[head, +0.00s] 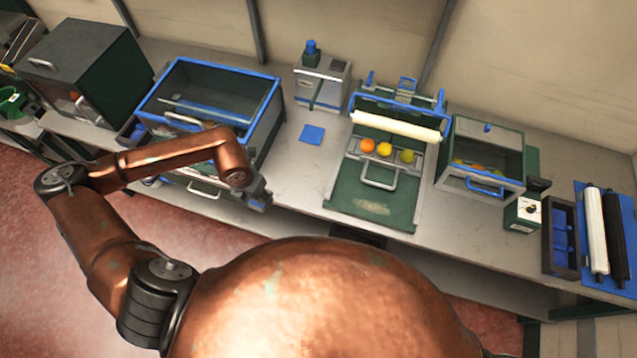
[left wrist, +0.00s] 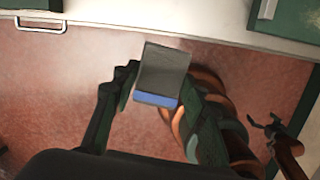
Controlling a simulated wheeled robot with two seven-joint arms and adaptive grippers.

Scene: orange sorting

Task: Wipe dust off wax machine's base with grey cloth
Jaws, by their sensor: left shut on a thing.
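The wax machine (head: 397,123) has a white roller across its top and a green base. A pale dust patch (head: 371,207) shows on the front of the base (head: 345,199). In the head view my left gripper (head: 257,198) is left of the base, near the table's front edge and apart from the machine. In the left wrist view my left gripper (left wrist: 157,93) is shut on a flat grey cloth (left wrist: 164,72) with a blue edge, held over the red floor beyond the table edge.
Three fruits (head: 384,149) sit in a row below the roller. A blue square (head: 312,134) lies on the grey table (head: 291,168). A blue-rimmed glass case (head: 218,92) stands left, a green-and-grey box (head: 483,155) right. The table between left case and base is mostly clear.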

